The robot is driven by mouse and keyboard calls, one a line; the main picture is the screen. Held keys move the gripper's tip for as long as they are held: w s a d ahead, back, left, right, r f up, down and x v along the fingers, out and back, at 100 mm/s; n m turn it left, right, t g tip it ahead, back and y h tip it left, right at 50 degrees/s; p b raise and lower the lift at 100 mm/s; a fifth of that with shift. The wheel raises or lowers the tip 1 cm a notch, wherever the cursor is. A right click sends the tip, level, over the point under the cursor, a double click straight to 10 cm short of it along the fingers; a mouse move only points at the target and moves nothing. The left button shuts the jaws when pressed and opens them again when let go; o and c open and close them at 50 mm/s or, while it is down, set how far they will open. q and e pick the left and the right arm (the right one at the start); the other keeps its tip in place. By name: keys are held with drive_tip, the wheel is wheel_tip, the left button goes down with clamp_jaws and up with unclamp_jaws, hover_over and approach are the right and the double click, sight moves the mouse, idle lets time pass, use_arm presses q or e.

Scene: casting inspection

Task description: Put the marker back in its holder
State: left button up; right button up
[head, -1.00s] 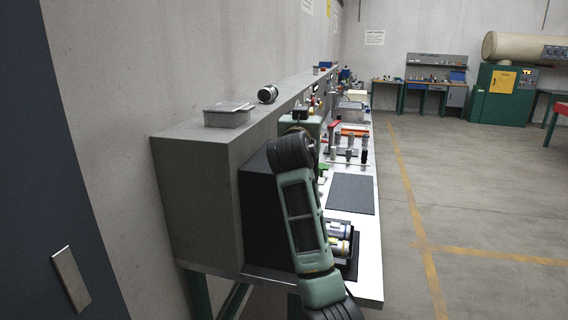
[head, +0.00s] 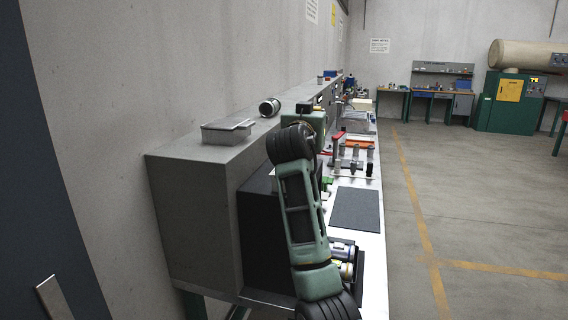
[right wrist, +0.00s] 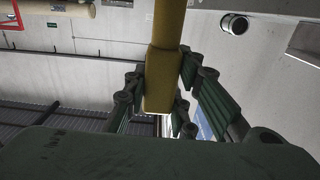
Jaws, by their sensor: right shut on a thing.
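In the right wrist view, my right gripper (right wrist: 160,100) is shut on a yellow bar-like thing (right wrist: 164,75), which may be the marker. Its thin part runs up out of the picture, and a thicker block sits between the green fingers. In the head view, my right arm crosses the bench and its fingers cannot be made out. A rack with several upright tools (head: 352,160) stands on the bench beyond the arm. I cannot tell whether the marker's holder is there. My left gripper is in neither view.
A dark mat (head: 356,209) lies on the bench, with cylindrical parts (head: 342,250) nearer, partly behind my arm. A grey shelf (head: 195,180) runs along the wall, carrying a lidded box (head: 227,131) and a metal cylinder (head: 269,107). The floor to the right is clear.

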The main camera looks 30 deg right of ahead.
drive_tip(key=a+f+p, duration=0.1)
drive_tip(key=a+f, duration=0.1)
drive_tip(key=w+a+f+p, duration=0.1)
drive_tip(key=a+f, duration=0.2)
drive_tip(key=a+f+p, duration=0.1)
drive_tip(key=a+f, duration=0.2)
drive_tip(key=shift+w+a+f+p, duration=0.15)
drive_tip(key=shift+w+p, duration=0.2)
drive_tip(key=shift+f, duration=0.1)
drive_tip(key=shift+f, duration=0.15)
drive_tip(key=o, duration=1)
drive_tip(key=shift+o, duration=0.2)
